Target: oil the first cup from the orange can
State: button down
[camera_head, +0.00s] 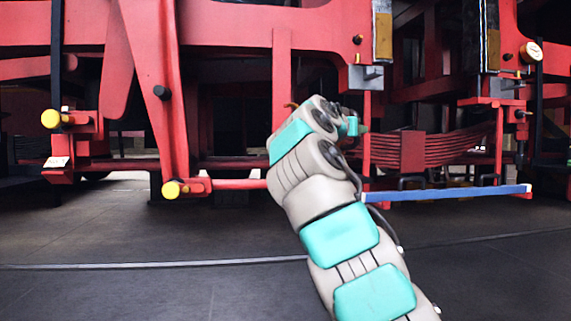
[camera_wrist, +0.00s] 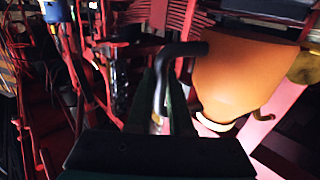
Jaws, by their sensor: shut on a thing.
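The orange can (camera_wrist: 238,80) shows large at the right of the wrist view, tilted, with a pale band near its lower end and a small brass-coloured hook beside it. My gripper (camera_wrist: 163,98) is in the middle of the wrist view, shut on the can's dark bent handle (camera_wrist: 182,50). In the head view my arm hides the gripper and nearly all of the can; only a small orange-brown tip (camera_head: 291,105) shows past the wrist. I cannot tell which fitting is the first cup.
The red locomotive frame (camera_head: 215,25) with rods and a leaf spring (camera_head: 455,150) stands close in front of my arm. A blue bar (camera_head: 445,193) crosses at right. A round gauge (camera_head: 531,52) is at the upper right. Dark floor (camera_head: 130,290) is clear in the foreground.

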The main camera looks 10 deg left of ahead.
jog(key=shift+s, duration=0.1)
jog(key=shift+s+b, duration=0.25)
jog(key=shift+b, duration=0.1)
jog(key=s+d+r+b, duration=0.2)
jog(key=s+b, duration=0.1)
jog(key=s, duration=0.6)
jog(key=shift+d, duration=0.4)
dwell(0.6)
